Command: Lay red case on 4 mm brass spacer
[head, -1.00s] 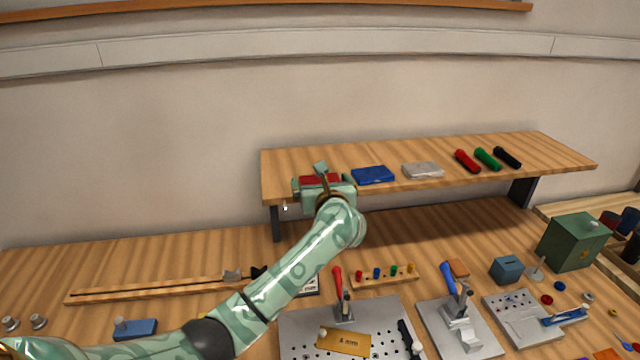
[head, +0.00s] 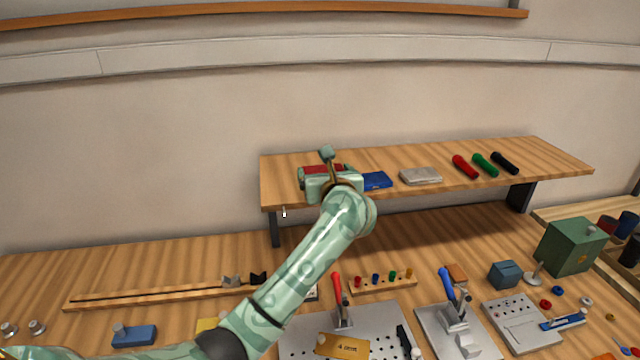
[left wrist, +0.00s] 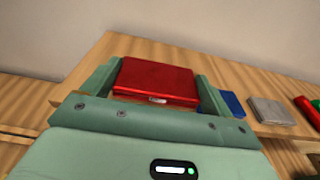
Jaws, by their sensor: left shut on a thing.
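The red case (head: 322,171) is at the left end of the raised wooden shelf, mostly hidden by my left gripper (head: 325,175). In the left wrist view the red case (left wrist: 156,80) lies flat between the two green fingers of my left gripper (left wrist: 158,88), which is shut on it. I cannot tell whether the case touches the shelf. The 4 mm brass spacer (head: 342,345) is a yellow plate lying on the perforated grey plate at the bottom of the head view, well below the shelf. My right gripper is not in view.
A blue case (head: 377,181) lies just right of the gripper, then a grey case (head: 421,176) and several coloured tubes. A red-handled clamp (head: 340,300) stands behind the spacer. A peg strip (head: 382,284) and a blue-handled clamp (head: 452,300) are near.

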